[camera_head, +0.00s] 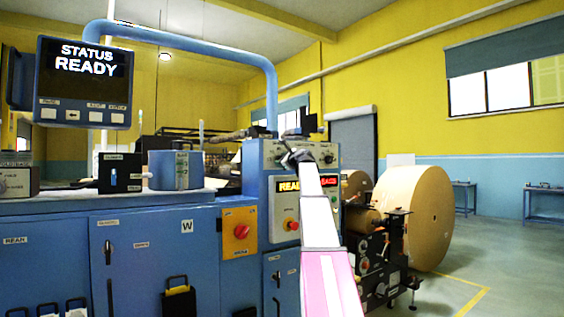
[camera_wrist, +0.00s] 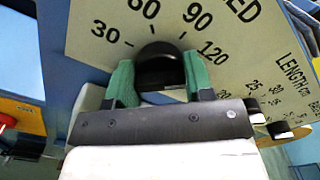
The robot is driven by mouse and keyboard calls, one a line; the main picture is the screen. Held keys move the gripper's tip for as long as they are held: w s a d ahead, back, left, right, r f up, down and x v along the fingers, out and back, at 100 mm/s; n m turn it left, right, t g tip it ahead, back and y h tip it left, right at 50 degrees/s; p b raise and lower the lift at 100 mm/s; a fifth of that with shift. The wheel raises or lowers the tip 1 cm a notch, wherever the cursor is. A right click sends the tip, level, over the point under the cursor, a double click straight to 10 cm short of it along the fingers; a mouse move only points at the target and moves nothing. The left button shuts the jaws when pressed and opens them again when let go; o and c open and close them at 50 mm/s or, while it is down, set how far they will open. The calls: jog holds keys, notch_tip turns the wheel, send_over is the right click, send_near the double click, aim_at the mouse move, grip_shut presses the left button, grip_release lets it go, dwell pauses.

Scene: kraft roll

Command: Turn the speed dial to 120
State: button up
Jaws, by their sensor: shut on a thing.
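The speed dial (camera_wrist: 158,50) is a dark round knob on a pale panel in the wrist view. The printed numbers 30, 60, 90 and 120 run around it, with 120 at its right. My gripper (camera_wrist: 160,76) has its two green fingers on either side of the knob and is shut on it. Which number the knob points to cannot be made out. In the head view my gripper (camera_head: 292,157) is at the upper part of the blue machine's control panel (camera_head: 325,157), and my arm hides part of the panel.
A length scale (camera_wrist: 283,92) and small dark knobs lie right of the dial. A status screen (camera_head: 84,72) reads READY. A large kraft roll (camera_head: 425,215) stands at right.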

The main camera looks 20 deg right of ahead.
jog(key=o, duration=0.9)
jog(key=shift+s, duration=0.1)
jog(key=v, duration=1)
jog(key=shift+s+d, duration=0.1)
jog(key=shift+s, duration=0.2)
